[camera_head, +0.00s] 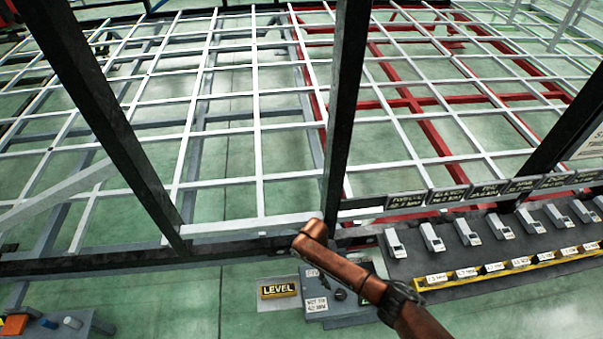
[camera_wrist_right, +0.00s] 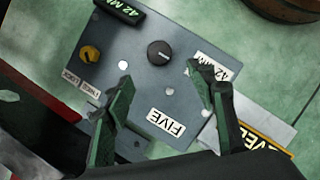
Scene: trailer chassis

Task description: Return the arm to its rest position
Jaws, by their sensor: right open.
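My right arm (camera_head: 380,290) is copper coloured and comes in from the lower right in the head view. It reaches over the edge of a grey panel marked FIVE (camera_head: 314,303). My right gripper (camera_wrist_right: 158,76) shows in the right wrist view with its two dark green fingers apart and nothing between them. The fingers are over the panel, which also shows in the right wrist view (camera_wrist_right: 130,60). It bears a black knob (camera_wrist_right: 160,53) and a yellow knob (camera_wrist_right: 90,54). Whether the fingers touch the panel I cannot tell. My left gripper is not in view.
A yellow LEVEL sign (camera_head: 278,289) lies left of the panel. A dark bench (camera_head: 470,255) with several small grey devices stands to the right. Dark posts (camera_head: 345,110) rise in front of a white and red chassis frame (camera_head: 255,150).

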